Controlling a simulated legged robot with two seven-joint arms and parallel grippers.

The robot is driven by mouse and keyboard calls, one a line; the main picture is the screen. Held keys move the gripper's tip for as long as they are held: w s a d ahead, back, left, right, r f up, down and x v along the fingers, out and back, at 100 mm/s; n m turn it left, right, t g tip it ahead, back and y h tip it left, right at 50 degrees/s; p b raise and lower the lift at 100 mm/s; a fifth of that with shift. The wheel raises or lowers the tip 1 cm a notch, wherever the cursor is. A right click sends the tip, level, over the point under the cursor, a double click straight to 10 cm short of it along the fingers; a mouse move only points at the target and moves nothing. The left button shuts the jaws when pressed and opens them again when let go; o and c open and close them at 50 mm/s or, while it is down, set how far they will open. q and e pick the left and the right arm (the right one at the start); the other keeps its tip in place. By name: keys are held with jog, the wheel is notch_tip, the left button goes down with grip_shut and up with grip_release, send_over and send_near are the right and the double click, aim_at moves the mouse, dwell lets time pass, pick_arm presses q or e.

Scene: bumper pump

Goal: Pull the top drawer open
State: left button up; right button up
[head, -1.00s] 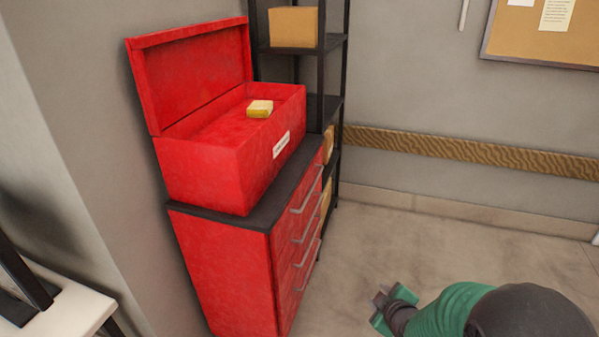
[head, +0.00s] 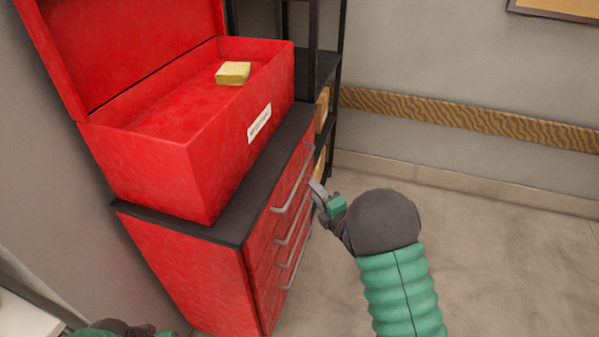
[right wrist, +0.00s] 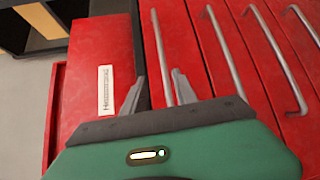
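The red drawer cabinet (head: 190,270) has a dark top and several drawers with grey bar handles. The top drawer's handle (head: 292,182) is the uppermost bar; the drawer looks shut. My right gripper (head: 319,194) is just to the right of this handle, in front of the drawer face. In the right wrist view its two fingers (right wrist: 157,88) are apart, and the top handle (right wrist: 162,55) runs between them in the picture. I cannot tell whether they touch it. Of my left gripper (head: 150,332), only a dark and green part shows at the bottom left edge.
An open red toolbox (head: 150,180) with a yellow block (head: 233,73) inside stands on the cabinet. A black shelf rack (head: 318,70) stands behind. The floor (head: 480,250) to the right is clear. A white surface (head: 25,318) is at the lower left.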

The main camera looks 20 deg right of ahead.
aim_at(302, 172)
jog(key=x, duration=0.7)
jog(key=d+x, duration=0.1)
jog(key=x, duration=0.3)
jog(key=shift+w+a+f, duration=0.1)
jog(key=shift+w+f, duration=0.3)
jog(key=shift+a, duration=0.3)
jog(key=shift+c, duration=0.4)
jog(key=shift+d, duration=0.35)
grip_shut()
